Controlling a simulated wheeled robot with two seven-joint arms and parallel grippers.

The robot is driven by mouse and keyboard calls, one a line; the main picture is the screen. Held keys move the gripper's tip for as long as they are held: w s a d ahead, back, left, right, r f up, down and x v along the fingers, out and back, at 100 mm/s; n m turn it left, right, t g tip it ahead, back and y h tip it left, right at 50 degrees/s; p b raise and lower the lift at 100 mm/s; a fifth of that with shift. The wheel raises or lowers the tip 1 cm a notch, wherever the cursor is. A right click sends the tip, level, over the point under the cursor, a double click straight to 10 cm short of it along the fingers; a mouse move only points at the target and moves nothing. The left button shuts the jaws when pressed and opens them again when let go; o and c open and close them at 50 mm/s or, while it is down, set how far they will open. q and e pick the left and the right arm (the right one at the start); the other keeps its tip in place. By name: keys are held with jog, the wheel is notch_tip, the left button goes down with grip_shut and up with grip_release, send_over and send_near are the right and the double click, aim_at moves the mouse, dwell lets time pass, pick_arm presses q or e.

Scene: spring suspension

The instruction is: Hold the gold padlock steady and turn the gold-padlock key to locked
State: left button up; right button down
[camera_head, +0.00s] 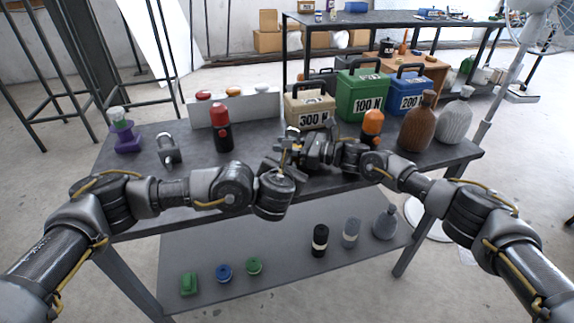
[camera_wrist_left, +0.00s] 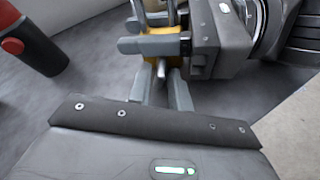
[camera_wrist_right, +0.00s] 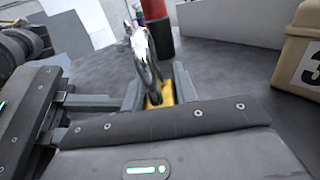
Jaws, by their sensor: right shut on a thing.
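The gold padlock (camera_wrist_left: 160,46) is between the fingers of my right gripper (camera_wrist_left: 160,28) in the left wrist view. It also shows in the right wrist view (camera_wrist_right: 160,95), with its silver shackle (camera_wrist_right: 147,60) standing up, and my right gripper (camera_wrist_right: 155,95) is shut on it. A small silver key (camera_wrist_left: 161,70) shows below the padlock, between the two fingertips of my left gripper (camera_wrist_left: 161,80). The fingers stand close on either side of the key; I cannot tell whether they touch it. In the head view the padlock is mostly hidden by my grippers above the table.
A red-and-black bottle-like object (camera_head: 221,128) stands left of my grippers. The tan 300 N box (camera_head: 310,110), green 100 N box (camera_head: 361,95) and an orange-topped object (camera_head: 371,128) stand behind or to the right.

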pick_arm(q)
jog(key=shift+w, duration=0.1)
pick_arm(e)
jog(key=shift+f, duration=0.25)
pick_arm(q)
grip_shut()
jog(key=shift+a+n+h, duration=0.15)
jog(key=shift+n+h, duration=0.35)
jog(key=shift+n, duration=0.2)
jog(key=shift+n+g+h, duration=0.3)
jog(key=shift+n+h, duration=0.4)
grip_release()
